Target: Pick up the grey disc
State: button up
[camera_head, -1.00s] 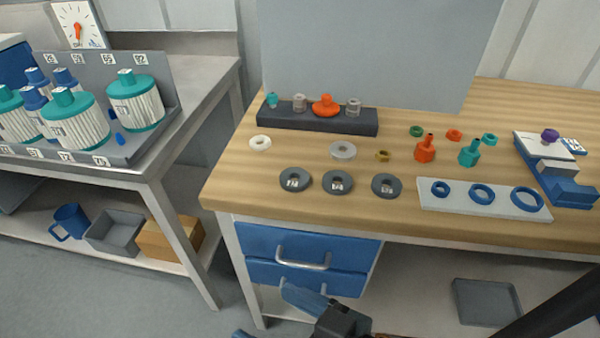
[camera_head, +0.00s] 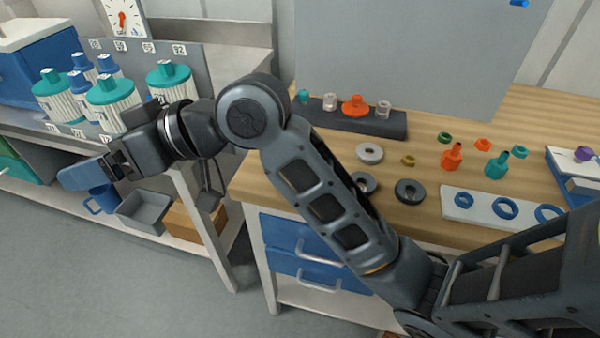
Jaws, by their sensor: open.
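Dark grey discs with centre holes and labels lie on the wooden bench. One disc (camera_head: 409,191) is clear to see, and another (camera_head: 370,181) is partly covered by my arm. A third is hidden behind the arm. A lighter grey ring (camera_head: 369,153) lies behind them. I cannot tell which of these the task means by the grey disc. My gripper (camera_head: 82,176) is at the far left, in front of the left bench, well away from the discs. Its blue fingers are open, with nothing seen between them.
A dark block (camera_head: 350,121) with small fittings stands at the bench's back. A white plate (camera_head: 485,212) with blue rings lies right of the discs. Orange (camera_head: 452,157) and teal (camera_head: 497,165) fittings stand behind it. Teal-capped vessels (camera_head: 110,100) stand on the left bench.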

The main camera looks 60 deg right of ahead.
jog(key=s+d+f+n+g+h+p, duration=0.1)
jog(key=s+d+f+g+h, duration=0.3)
jog(key=d, duration=0.5)
jog(key=s+d+f+n+g+h, duration=0.15)
jog(key=s+d+g, duration=0.35)
jog(key=d, duration=0.5)
jog(key=s+d+f+g+h+p, duration=0.1)
jog(key=s+d+f+g+h, duration=0.25)
jog(key=s+d, duration=0.4)
jog(key=shift+t, duration=0.45)
jog(key=shift+w+d+f, duration=0.25)
jog(key=shift+w+f, duration=0.1)
jog(key=shift+f, duration=0.9)
jog(key=shift+w+d+f, duration=0.2)
jog(key=shift+w+f, duration=0.1)
jog(key=shift+f, duration=0.95)
jog(key=shift+w+d+f, duration=0.25)
jog(key=shift+w+f, duration=0.1)
jog(key=shift+f, duration=0.9)
jog(key=shift+c, duration=0.2)
jog(key=c, duration=1.1)
jog(key=shift+r, duration=0.15)
